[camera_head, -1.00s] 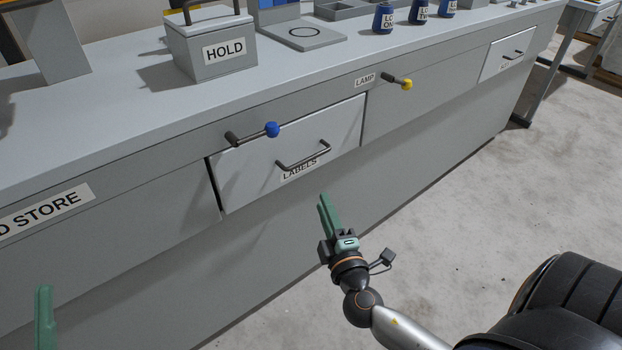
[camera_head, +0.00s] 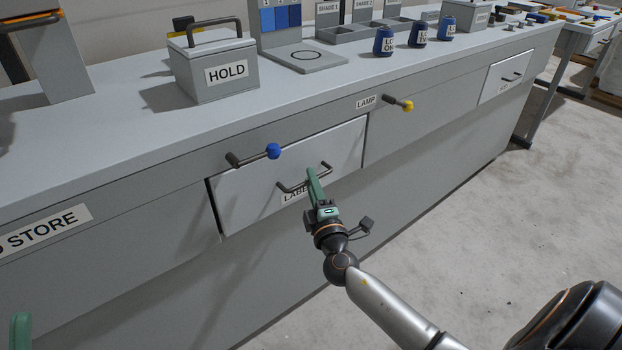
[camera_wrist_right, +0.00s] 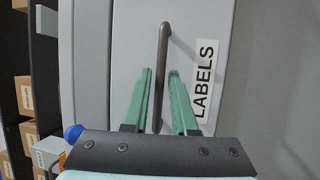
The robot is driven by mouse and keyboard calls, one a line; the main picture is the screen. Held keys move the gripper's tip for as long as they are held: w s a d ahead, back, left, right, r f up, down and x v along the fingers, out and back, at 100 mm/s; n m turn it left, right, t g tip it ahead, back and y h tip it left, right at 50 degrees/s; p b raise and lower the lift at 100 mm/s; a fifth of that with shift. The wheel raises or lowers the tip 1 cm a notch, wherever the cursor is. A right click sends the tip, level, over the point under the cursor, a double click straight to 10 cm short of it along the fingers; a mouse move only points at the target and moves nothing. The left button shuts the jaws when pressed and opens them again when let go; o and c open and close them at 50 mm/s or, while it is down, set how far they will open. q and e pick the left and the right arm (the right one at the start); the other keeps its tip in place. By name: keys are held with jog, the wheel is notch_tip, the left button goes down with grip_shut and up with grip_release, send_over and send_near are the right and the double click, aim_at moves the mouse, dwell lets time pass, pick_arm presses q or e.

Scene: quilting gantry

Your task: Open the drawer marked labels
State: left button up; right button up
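The drawer marked LABELS (camera_head: 245,192) is a pale grey front in the bench, and it looks shut. Its dark bar handle (camera_head: 289,188) sits just above the LABELS tag. My right gripper (camera_head: 313,175) is at the right part of this handle. In the right wrist view the two green fingers (camera_wrist_right: 160,74) are apart, with the handle bar (camera_wrist_right: 163,45) between them and a gap around it. The LABELS tag (camera_wrist_right: 205,80) is beside the right finger. My left gripper (camera_head: 20,330) shows only as a green finger at the lower left corner.
A lever with a blue knob (camera_head: 273,151) sticks out above the drawer. A yellow-knobbed lever (camera_head: 407,105) is to its right, beside the LAMP tag. A HOLD box (camera_head: 215,85) and blue bottles (camera_head: 384,42) stand on the bench top. The floor in front is clear.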

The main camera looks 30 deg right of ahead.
jog(key=shift+w+d, duration=0.15)
jog(key=shift+w, duration=0.3)
grip_shut()
dwell(1.2)
